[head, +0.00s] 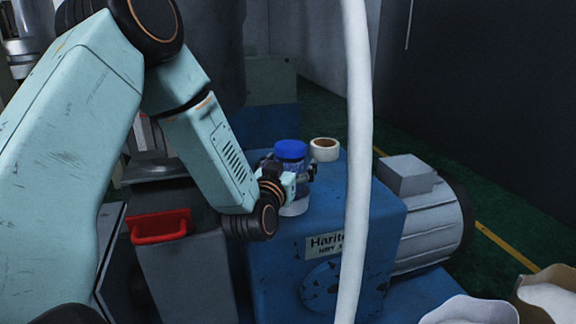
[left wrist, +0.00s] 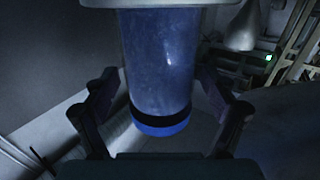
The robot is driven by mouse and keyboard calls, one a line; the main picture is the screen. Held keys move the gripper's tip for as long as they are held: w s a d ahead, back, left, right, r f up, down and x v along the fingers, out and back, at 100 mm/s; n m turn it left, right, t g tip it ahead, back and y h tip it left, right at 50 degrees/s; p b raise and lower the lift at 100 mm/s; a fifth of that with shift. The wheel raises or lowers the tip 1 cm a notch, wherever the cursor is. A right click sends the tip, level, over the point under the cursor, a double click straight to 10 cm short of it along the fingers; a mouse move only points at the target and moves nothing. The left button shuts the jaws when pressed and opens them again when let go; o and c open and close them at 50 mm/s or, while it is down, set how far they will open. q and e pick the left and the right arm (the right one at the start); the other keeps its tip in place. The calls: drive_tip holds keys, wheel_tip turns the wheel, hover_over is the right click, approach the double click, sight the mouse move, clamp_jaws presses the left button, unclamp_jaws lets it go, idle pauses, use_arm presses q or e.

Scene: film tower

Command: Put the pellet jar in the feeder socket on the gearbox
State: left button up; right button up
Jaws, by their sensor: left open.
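The pellet jar (head: 291,150) has a blue lid and stands upright on top of the blue gearbox (head: 375,195). A pale round base (head: 295,208), which looks like the feeder socket, shows at its foot; I cannot tell how deep the jar sits in it. My left gripper (head: 289,178) is at the jar's side with its fingers around the body. In the left wrist view the jar (left wrist: 158,55) appears lid down between the spread fingers of the left gripper (left wrist: 158,85), with gaps on both sides. My right gripper is not in view.
A roll of tape (head: 324,150) lies on the gearbox just behind the jar. A white hose or pipe (head: 355,120) hangs in front of the gearbox. A grey motor (head: 432,225) is at the right, a grey bin with a red handle (head: 160,226) at the left. Open sacks (head: 470,311) stand lower right.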

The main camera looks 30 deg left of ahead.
use_arm(q)
drive_tip(key=p+v, duration=0.1)
drive_tip(key=v, duration=1.1)
drive_tip(key=shift+s, duration=0.15)
